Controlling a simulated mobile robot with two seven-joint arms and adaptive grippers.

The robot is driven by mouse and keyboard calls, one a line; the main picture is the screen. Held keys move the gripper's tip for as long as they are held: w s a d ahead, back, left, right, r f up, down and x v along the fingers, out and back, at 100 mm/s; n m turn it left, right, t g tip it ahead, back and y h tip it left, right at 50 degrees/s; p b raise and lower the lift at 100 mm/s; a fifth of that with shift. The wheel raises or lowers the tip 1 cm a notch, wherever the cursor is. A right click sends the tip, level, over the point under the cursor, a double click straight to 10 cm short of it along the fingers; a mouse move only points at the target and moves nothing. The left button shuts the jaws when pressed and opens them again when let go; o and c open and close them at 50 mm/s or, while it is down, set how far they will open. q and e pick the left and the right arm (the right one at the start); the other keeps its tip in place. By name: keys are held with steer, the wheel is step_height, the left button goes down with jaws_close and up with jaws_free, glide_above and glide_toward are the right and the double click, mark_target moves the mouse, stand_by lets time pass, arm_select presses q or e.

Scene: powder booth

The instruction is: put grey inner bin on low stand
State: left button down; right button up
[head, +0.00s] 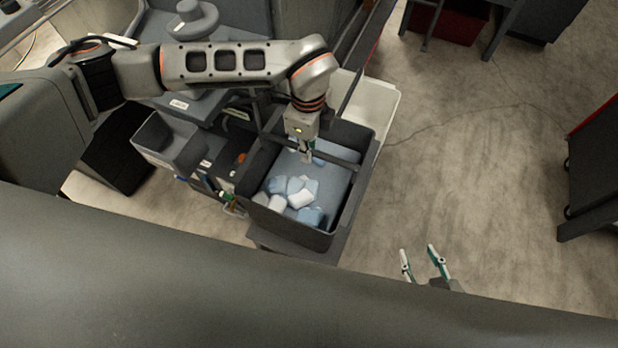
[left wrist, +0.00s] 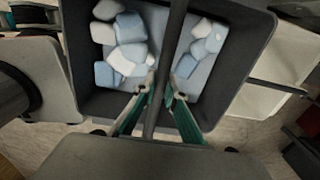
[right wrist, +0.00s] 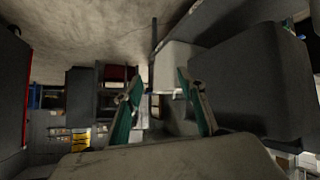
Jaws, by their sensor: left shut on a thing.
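The grey inner bin (head: 283,226) is a dark, open box holding several pale blue and white blocks (head: 293,190). It also shows in the left wrist view (left wrist: 248,45). A dark bar handle (left wrist: 166,55) spans its top. My left gripper (head: 307,150) is over the bin, shut on this handle, with one finger on each side in the left wrist view (left wrist: 163,85). My right gripper (head: 422,256) is open and empty, apart from the bin, over the floor. A grey surface (head: 291,248) shows below the bin's near side; I cannot tell whether it is the low stand or touches the bin.
A white box (head: 385,100) stands just behind and right of the bin. A smaller grey bin (head: 168,150) and a dark unit with small items (head: 212,165) stand to the left. A dark cart (head: 595,165) stands far right.

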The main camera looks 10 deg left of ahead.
arm_select(q)
steer(key=b, duration=0.1)
glide_above(308, 176)
step_height(308, 176, down, 6)
steer(key=shift+s+d+r, duration=0.1)
steer(key=shift+r, duration=0.05)
steer(key=shift+f, duration=0.65)
step_height(308, 176, down, 5)
steer(key=shift+r+b, duration=0.1)
steer(key=shift+b, duration=0.8)
steer(key=shift+f, duration=0.45)
steer(key=shift+r, duration=0.1)
arm_select(e)
steer(key=shift+w+a+f, duration=0.15)
steer(key=shift+w+f, duration=0.05)
steer(key=shift+w, duration=0.3)
arm_select(q)
steer(key=c, duration=2.1)
jaws_free()
arm_select(e)
steer(key=shift+s+f, duration=0.15)
steer(key=shift+s, duration=0.1)
steer(key=shift+a, duration=0.1)
